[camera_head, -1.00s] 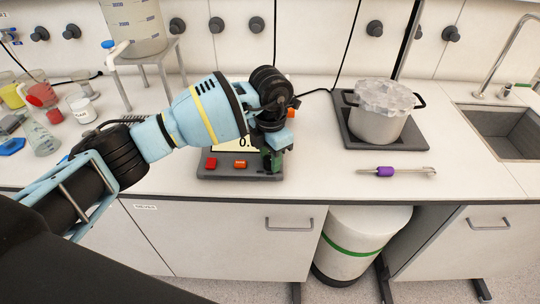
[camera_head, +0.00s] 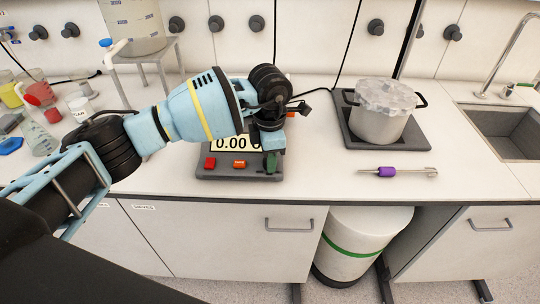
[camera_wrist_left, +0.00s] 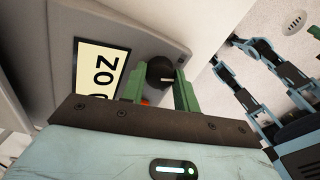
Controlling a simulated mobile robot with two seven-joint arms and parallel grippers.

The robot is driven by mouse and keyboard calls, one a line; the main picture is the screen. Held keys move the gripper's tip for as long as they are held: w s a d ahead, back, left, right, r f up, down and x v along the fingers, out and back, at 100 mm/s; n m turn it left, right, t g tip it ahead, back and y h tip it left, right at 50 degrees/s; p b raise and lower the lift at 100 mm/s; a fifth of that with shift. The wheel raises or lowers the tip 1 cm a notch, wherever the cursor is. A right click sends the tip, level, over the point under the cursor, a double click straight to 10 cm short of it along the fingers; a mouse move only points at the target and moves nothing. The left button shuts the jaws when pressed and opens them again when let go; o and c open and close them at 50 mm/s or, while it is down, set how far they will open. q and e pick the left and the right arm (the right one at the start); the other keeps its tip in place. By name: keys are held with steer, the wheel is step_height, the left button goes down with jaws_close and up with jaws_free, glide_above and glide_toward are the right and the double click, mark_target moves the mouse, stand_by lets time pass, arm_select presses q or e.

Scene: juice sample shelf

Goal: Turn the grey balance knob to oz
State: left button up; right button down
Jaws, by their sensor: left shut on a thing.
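The balance (camera_head: 215,172) sits on the counter near its front edge. Its lit display (camera_head: 228,144) reads 0.00 in the head view, with the unit hidden behind my gripper; in the left wrist view the display (camera_wrist_left: 101,70) shows letters that read oz, sideways. The dark grey round knob (camera_wrist_left: 160,73) has a white pointer line. My left gripper (camera_head: 271,162) reaches down over the right side of the balance. Its green fingers (camera_wrist_left: 160,88) are shut on the knob, one on each side. The knob is hidden in the head view.
Red (camera_head: 210,162) and orange (camera_head: 239,164) buttons are on the balance's front. A covered pot (camera_head: 379,121) on a dark hotplate (camera_head: 413,138) and a purple-handled tool (camera_head: 386,171) are to the right. Glassware and a jar (camera_head: 79,106) stand at the left.

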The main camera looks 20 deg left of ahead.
arm_select(q)
steer(key=m, duration=0.3)
steer(key=shift+b, duration=0.3)
steer(key=shift+m, duration=0.6)
arm_select(e)
steer(key=shift+s+a+f, duration=0.1)
steer(key=shift+s+f, duration=0.2)
steer(key=shift+f, duration=0.15)
arm_select(q)
steer(key=o, duration=1)
steer(key=shift+c, duration=0.2)
steer(key=shift+r, duration=3.95)
arm_select(e)
steer(key=shift+s+f, duration=0.15)
steer(key=shift+f, duration=0.1)
